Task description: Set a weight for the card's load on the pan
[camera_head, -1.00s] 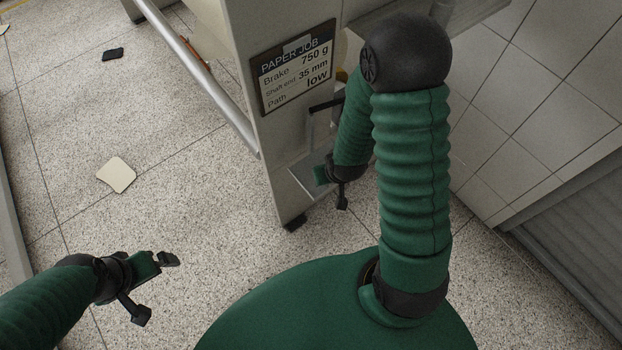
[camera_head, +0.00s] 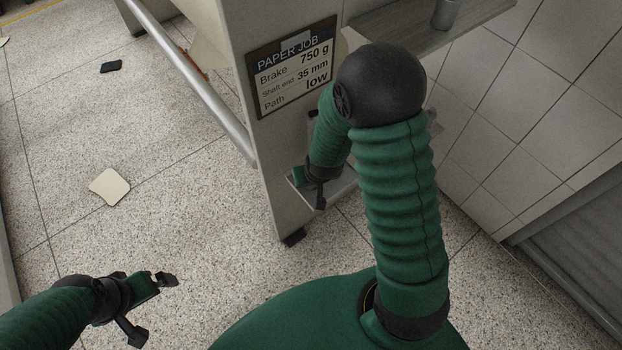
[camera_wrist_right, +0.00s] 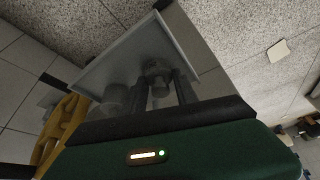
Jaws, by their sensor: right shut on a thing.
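The card (camera_head: 292,70) on the grey post reads brake 750 g, shaft end 35 mm, path low. The pan (camera_head: 345,184) is a flat grey tray low beside the post, partly hidden by my right arm. It fills the middle of the right wrist view (camera_wrist_right: 105,72). My right gripper (camera_head: 312,190) is over the pan, shut on a small dark grey weight (camera_wrist_right: 158,74). I cannot tell whether the weight touches the pan. A second dim round shape (camera_wrist_right: 115,96) shows beside the fingers. My left gripper (camera_head: 152,306) is open and empty above the floor.
A grey shelf (camera_head: 400,35) at the upper right carries a metal cylinder (camera_head: 446,13). A metal rail (camera_head: 190,80) runs left of the post. A yellow looped part (camera_wrist_right: 62,125) is near the pan. A pale sheet (camera_head: 109,187) and a black item (camera_head: 111,66) lie on the floor.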

